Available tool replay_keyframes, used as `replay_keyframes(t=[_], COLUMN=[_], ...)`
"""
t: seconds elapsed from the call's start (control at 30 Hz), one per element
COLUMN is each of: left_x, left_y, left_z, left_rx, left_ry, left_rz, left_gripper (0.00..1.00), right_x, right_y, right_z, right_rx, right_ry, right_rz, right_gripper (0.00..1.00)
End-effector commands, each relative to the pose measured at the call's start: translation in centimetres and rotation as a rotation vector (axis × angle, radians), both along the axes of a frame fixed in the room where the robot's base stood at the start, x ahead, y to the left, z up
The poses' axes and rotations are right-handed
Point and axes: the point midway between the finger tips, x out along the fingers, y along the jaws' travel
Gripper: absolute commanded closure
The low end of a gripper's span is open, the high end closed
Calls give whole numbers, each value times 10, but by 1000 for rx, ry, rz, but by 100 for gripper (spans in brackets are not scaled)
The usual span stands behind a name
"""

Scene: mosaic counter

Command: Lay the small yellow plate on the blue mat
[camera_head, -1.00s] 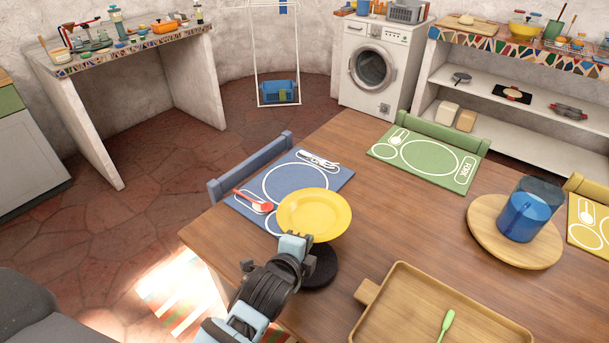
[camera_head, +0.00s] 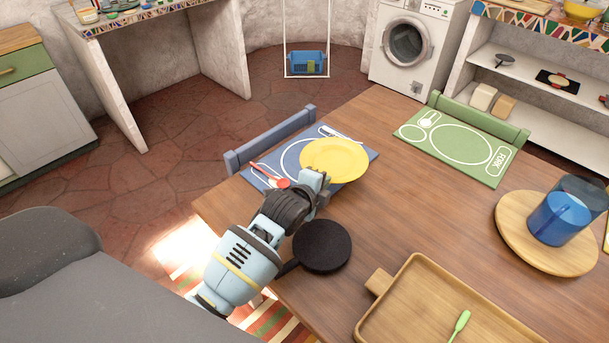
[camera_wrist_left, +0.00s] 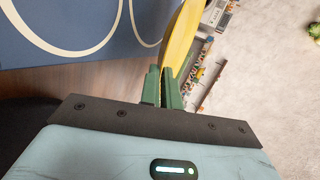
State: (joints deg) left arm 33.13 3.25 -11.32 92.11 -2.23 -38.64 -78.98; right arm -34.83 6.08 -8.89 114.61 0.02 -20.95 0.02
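The small yellow plate (camera_head: 336,160) is held by my left gripper (camera_head: 318,180) over the right part of the blue mat (camera_head: 361,156). In the left wrist view the fingers (camera_wrist_left: 162,88) pinch the rim of the yellow plate (camera_wrist_left: 182,38), seen nearly edge-on. The blue mat (camera_wrist_left: 75,28) fills the upper left there, with white outlines. I cannot tell how far the plate is above it. A red utensil (camera_head: 271,176) lies on the mat's left part and a light utensil at its far edge. My right gripper is not in view.
A black round pan (camera_head: 322,246) lies by my left arm. A wooden tray (camera_head: 378,325) with a green utensil is at the front. A round wooden board (camera_head: 519,239) bears a blue mug (camera_head: 558,219). A green mat (camera_head: 456,149) lies to the right; the table between is clear.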

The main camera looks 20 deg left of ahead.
Motion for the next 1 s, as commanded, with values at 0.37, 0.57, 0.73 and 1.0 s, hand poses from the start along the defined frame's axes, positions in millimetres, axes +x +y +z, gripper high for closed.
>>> replay_keyframes(t=[0.37, 0.57, 0.73, 1.0], left_x=[28, 30, 35, 35], left_y=[55, 58, 69, 68], left_z=[-5, -5, -17, -41], left_rx=[0, 2, -2, 0], left_ry=[-2, -2, 3, -4], left_rz=[-1, -1, 0, 0], left_gripper=[100, 100, 100, 100], right_x=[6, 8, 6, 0], right_y=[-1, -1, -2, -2], right_z=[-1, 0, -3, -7], right_rx=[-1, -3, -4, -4], right_ry=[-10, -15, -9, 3], right_rz=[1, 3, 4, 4], right_gripper=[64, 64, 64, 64])
